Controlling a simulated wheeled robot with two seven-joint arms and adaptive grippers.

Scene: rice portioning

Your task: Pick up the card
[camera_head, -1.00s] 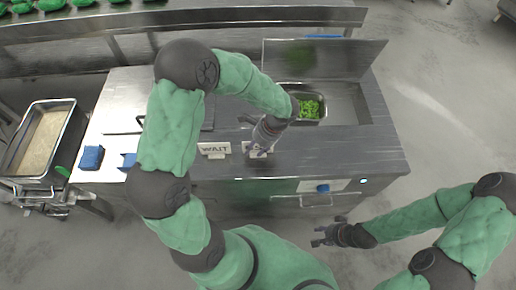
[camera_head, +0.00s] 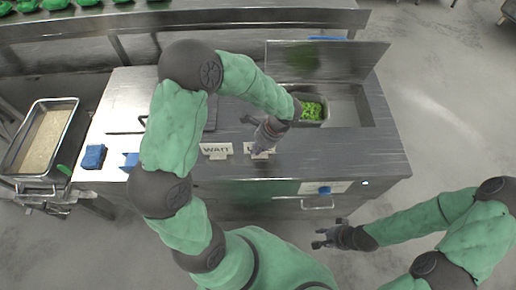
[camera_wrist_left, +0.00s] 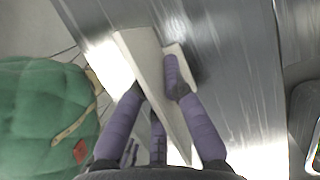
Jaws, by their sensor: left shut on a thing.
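Two small white cards stand near the front edge of the steel counter. The left card (camera_head: 216,150) reads "WAIT". The other card (camera_head: 260,154) is partly hidden by my left gripper (camera_head: 258,141). In the left wrist view, my left gripper's purple fingers (camera_wrist_left: 160,105) are shut on this white card (camera_wrist_left: 143,55), one on each side. Its stand still appears close to the counter, and I cannot tell whether it touches. My right gripper (camera_head: 322,238) is open and empty, in front of the counter over the floor.
A steel pan of green pieces (camera_head: 312,108) sits in the counter (camera_head: 340,155) behind the left gripper, with a raised lid (camera_head: 325,62) behind. Blue blocks (camera_head: 93,157) lie at the counter's left. A tray of rice-like grains (camera_head: 45,140) stands further left.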

